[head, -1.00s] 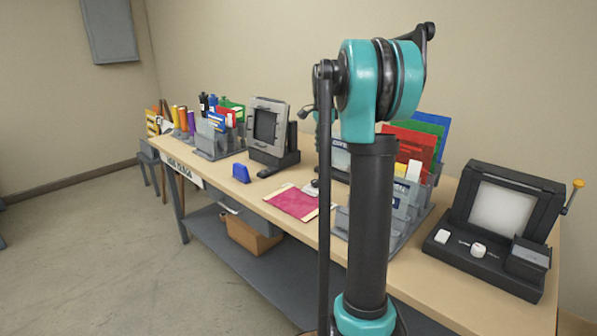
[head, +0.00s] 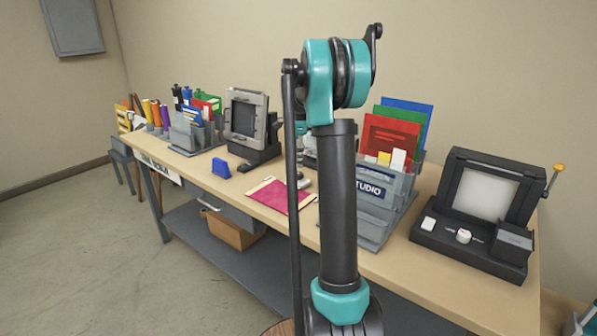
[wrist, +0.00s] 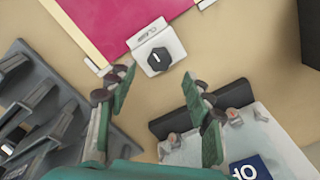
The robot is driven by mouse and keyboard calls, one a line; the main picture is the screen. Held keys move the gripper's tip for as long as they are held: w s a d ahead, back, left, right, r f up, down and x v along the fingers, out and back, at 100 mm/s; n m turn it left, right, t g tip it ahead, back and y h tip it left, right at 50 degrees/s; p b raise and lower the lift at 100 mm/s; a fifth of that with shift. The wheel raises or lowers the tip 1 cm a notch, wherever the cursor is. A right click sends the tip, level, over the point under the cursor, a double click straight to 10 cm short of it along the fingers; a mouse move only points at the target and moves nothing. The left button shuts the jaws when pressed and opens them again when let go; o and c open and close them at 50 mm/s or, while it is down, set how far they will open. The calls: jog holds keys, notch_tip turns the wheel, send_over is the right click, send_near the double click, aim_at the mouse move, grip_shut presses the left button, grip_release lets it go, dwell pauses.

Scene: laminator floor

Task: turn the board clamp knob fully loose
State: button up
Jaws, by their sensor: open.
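The clamp knob (wrist: 159,59) is dark and faceted, with a white mark on its top. It sits on a small off-white clamp block (wrist: 150,38) at the edge of the magenta board (wrist: 105,18). In the head view the magenta board (head: 280,196) lies on the bench, just left of my arm. In the wrist view my gripper (wrist: 160,84) is open and empty, with green fingers spread to either side below the knob, not touching it. In the head view my arm hides most of the gripper.
A grey rack (wrist: 40,105) stands close to my left finger in the wrist view. A dark block and a pale sign holder (wrist: 250,135) are by the right finger. In the head view a folder rack (head: 372,228) and a black screen device (head: 484,190) stand right of my arm.

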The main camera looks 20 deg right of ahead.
aim_at(299, 173)
jog(key=shift+f, duration=2.8)
jog(key=shift+c, duration=0.2)
jog(key=c, duration=1.1)
